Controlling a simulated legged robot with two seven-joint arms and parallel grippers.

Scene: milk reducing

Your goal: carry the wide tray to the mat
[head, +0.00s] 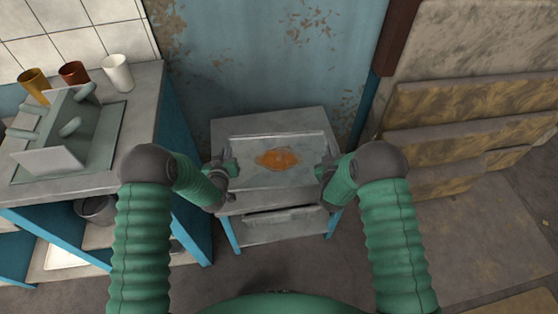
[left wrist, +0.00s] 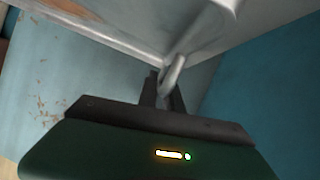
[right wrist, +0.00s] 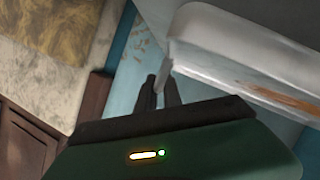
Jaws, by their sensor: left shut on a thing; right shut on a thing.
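The wide tray (head: 278,137) is pale grey with a raised rim and an orange-brown patch in its middle. It is over the grey top of a small cabinet; I cannot tell whether it touches that top. My left gripper (head: 232,168) is shut on the tray's left handle, a metal loop (left wrist: 174,72) between the fingers in the left wrist view. My right gripper (head: 324,168) is shut at the tray's right end; the right wrist view shows the tray's wall (right wrist: 230,45) beside the fingers (right wrist: 160,88). I cannot make out a mat in any view.
The small cabinet (head: 225,130) stands against a peeling blue wall. A counter (head: 145,110) at left carries a grey rack (head: 100,125) and three cups (head: 117,72). Stone slabs (head: 450,105) lean at right.

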